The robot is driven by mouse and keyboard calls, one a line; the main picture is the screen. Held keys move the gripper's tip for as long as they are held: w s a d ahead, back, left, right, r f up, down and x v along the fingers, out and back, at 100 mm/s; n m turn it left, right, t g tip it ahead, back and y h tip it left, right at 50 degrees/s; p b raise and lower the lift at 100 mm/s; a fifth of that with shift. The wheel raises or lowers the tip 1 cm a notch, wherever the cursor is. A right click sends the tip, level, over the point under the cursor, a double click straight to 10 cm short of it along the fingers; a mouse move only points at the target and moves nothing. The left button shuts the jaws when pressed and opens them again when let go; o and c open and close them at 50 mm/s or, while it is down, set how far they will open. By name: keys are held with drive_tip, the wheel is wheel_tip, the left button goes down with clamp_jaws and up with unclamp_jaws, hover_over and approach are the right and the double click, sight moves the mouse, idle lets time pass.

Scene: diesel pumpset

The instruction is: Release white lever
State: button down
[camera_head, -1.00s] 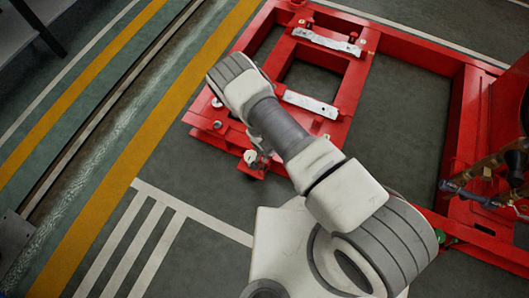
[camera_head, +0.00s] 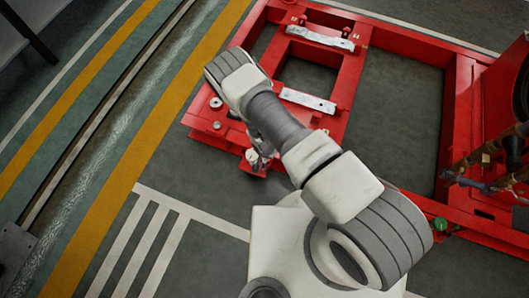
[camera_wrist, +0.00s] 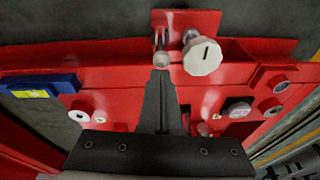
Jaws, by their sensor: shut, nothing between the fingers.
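In the wrist view, a white faceted knob (camera_wrist: 202,57) with a dark slot stands on a red bracket at the edge of the red frame. A pale round-ended metal pin or lever (camera_wrist: 162,59) is just left of it; which of the two is the white lever I cannot tell. My gripper (camera_wrist: 160,74) is shut and empty. Its fingertips appear just below the pin's round end; whether they touch is unclear. In the head view, a small whitish part (camera_head: 252,156) shows at the frame's near corner, and my arm mostly hides the gripper.
The red frame (camera_head: 400,30) spreads across the top and right, with hoses and machinery (camera_head: 490,165) at the right. In the wrist view, a blue block with a yellow label (camera_wrist: 38,88) and several round fittings sit on the red panel.

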drive_tip(key=shift+s+a, duration=0.25)
drive_tip(key=shift+s, duration=0.5)
drive_tip(key=shift+w, duration=0.1)
drive_tip(key=shift+w+d+f+b, duration=0.25)
drive_tip(key=shift+w+f+b, duration=0.1)
drive_tip(key=shift+w+b, duration=0.3)
